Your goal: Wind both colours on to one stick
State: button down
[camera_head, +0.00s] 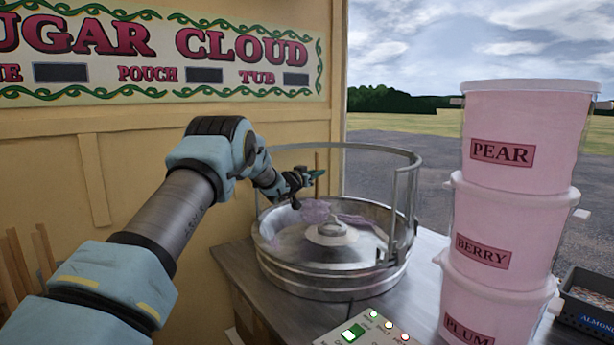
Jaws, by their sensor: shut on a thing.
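My gripper (314,176) is over the left part of the round metal floss bowl (335,283), shut on a thin wooden stick (317,160). The stick stands roughly upright, its top showing above the fingers. A pink-purple tuft of floss (315,211) is just below my gripper, around where the stick's lower end would be. A fainter mauve wisp (355,219) trails to the right inside the bowl. I see only pink to mauve floss; a second colour cannot be made out. The spinner head (332,231) is in the middle of the bowl.
A clear guard with a metal rim (402,152) rises around the bowl. Stacked pink tubs marked PEAR (530,115), BERRY (510,225) and PLUM (500,300) stand close on the right. A lit control panel (385,340) is in front. Spare sticks (42,250) stand at far left.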

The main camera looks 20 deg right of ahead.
jog(key=b+v, duration=0.5)
jog(key=v, duration=0.9)
jog(key=s+d+b, duration=0.1)
jog(key=s+b, duration=0.3)
jog(key=s, duration=0.7)
jog(key=shift+b, duration=0.3)
jog(key=shift+s+f+b, duration=0.1)
jog(key=shift+f+b, duration=0.15)
jog(key=shift+b, duration=0.9)
